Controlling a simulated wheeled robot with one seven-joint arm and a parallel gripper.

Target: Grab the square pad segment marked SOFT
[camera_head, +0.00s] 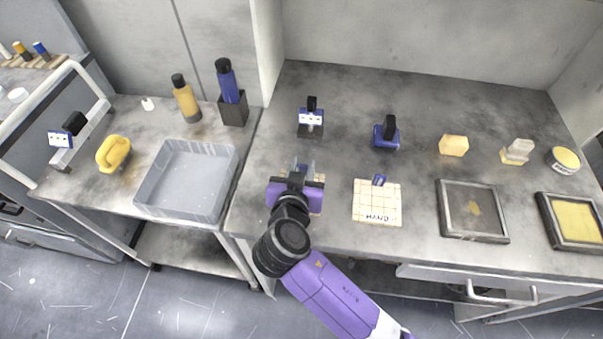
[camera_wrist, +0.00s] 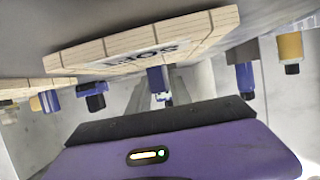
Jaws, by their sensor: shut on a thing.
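The cream square pad segment marked SOFT (camera_wrist: 150,44) spans the top of the wrist view. It has a grid of grooves, and its dark lettering appears upside down. A small blue tab (camera_wrist: 158,78) stands on it between my fingers. My gripper (camera_head: 304,168) is shut on this pad segment by the tab. In the head view my purple gripper body hides most of the pad, and only a cream edge (camera_head: 317,206) shows. I cannot tell whether the pad is touching the bench. A second square pad (camera_head: 377,203) with other upside-down lettering and a blue tab lies to the right.
Blue-handled tools (camera_head: 311,122) (camera_head: 386,133) stand behind. Framed trays (camera_head: 473,212) (camera_head: 572,220) and small blocks (camera_head: 453,145) are on the right. A grey bin (camera_head: 186,181) and bottles (camera_head: 186,102) are on the left bench. Bench between the tools and pads is clear.

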